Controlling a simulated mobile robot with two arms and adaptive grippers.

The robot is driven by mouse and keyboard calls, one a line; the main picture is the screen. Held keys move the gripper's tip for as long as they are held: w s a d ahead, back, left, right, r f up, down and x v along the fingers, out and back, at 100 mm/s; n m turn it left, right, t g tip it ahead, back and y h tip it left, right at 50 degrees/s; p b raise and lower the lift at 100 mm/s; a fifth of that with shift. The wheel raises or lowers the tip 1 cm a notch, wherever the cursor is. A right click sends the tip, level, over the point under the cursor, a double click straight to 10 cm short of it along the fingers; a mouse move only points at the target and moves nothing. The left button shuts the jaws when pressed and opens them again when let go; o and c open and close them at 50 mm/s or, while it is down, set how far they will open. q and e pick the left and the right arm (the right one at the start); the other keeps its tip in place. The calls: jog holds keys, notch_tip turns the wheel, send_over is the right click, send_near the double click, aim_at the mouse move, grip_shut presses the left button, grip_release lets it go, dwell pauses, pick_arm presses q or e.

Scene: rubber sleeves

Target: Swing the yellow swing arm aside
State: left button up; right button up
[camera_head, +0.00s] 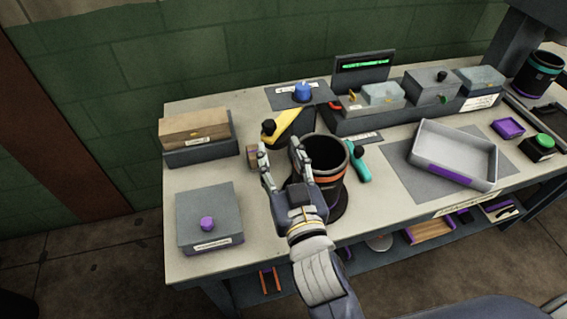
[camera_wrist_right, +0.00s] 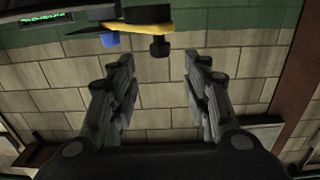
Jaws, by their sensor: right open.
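The yellow swing arm (camera_head: 284,127) lies behind my right gripper in the head view, with a black knob (camera_head: 268,127) at its left end. A blue knob (camera_head: 302,91) stands just behind it. In the right wrist view the yellow arm (camera_wrist_right: 145,28) is at the top, its black knob (camera_wrist_right: 160,46) pointing down and the blue knob (camera_wrist_right: 109,40) beside it. My right gripper (camera_head: 279,158) is open and empty, in front of the black knob and apart from it. It also shows in the right wrist view (camera_wrist_right: 160,95). My left gripper is not in view.
A black cylinder with an orange band (camera_head: 330,180) stands right beside my right gripper. A teal-handled tool (camera_head: 361,165) lies to its right. A grey tray (camera_head: 450,160) is further right. A grey box with a purple knob (camera_head: 208,215) is at the front left.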

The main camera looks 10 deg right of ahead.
jog(key=shift+s+d, duration=0.1)
jog(key=shift+s, duration=1.05)
jog(key=shift+d+f, duration=0.15)
jog(key=c, duration=0.9)
jog(key=d+n+y, duration=0.1)
jog(key=s+d+f+y, duration=0.1)
jog(key=d, duration=0.1)
jog(key=s+d+f+n+y, duration=0.1)
jog(key=d, duration=0.1)
jog(key=shift+d+f+n+g, duration=0.1)
jog(key=shift+d+n+g, duration=0.1)
jog(key=shift+n+g, duration=0.1)
grip_shut()
jog(key=shift+s+d+r+n+g+y+p, duration=0.2)
jog(key=shift+d+r+n+g+y, duration=0.35)
jog(key=shift+y, duration=0.4)
jog(key=shift+s+d+r+n+g+y+p, duration=0.15)
jog(key=shift+d+r+n+g+y, duration=0.15)
jog(key=shift+d+r+n+y, duration=0.5)
jog(key=shift+s+d+r+n+g+y+p, duration=0.1)
jog(key=shift+d+r+n+g+y+p, duration=0.3)
jog(key=shift+y, duration=0.75)
